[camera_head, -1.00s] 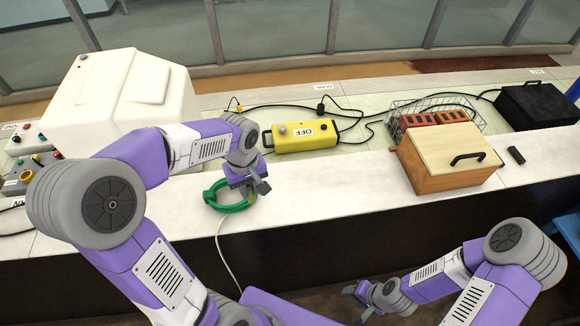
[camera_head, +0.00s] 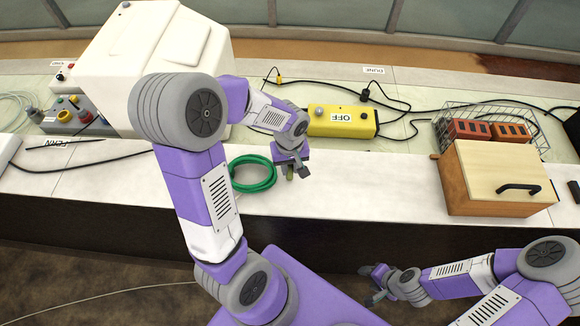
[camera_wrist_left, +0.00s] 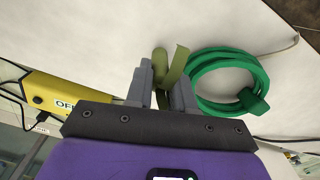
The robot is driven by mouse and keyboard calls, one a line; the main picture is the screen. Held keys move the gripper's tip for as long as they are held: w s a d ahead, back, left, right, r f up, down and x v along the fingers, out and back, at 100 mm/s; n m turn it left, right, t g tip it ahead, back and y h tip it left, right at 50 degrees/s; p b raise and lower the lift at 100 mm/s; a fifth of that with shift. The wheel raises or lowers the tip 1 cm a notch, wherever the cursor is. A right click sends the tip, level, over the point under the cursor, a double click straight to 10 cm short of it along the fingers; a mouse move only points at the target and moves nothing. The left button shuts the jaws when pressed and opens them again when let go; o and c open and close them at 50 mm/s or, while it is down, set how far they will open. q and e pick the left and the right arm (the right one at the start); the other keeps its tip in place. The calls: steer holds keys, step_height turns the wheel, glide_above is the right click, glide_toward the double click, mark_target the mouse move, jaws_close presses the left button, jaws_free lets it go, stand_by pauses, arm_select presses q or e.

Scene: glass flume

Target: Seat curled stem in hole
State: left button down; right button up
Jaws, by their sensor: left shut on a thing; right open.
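The curled stem, an olive-green looped strip (camera_wrist_left: 178,64), is between the fingers of my left gripper (camera_wrist_left: 163,88) in the left wrist view, its loop sticking out past the fingertips. In the head view my left gripper (camera_head: 292,172) is over the pale counter, just right of a bright green coil (camera_head: 254,186), and only a little of the stem (camera_head: 289,174) shows. The gripper is shut on the stem. My right gripper (camera_head: 374,282) is open and empty, low in front of the counter. I cannot make out the hole in either view.
The green coil also shows close beside the stem in the left wrist view (camera_wrist_left: 205,97). A yellow OFF box (camera_head: 345,121) with black cable lies behind. A wooden box (camera_head: 490,195) and wire basket (camera_head: 537,140) stand right, a white housing (camera_head: 118,60) left. Counter between coil and wooden box is clear.

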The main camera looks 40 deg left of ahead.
arm_select(q)
steer(key=shift+w+f, duration=0.1)
steer(key=shift+f, duration=0.2)
steer(key=shift+f, duration=0.15)
steer(key=c, duration=1)
jaws_free()
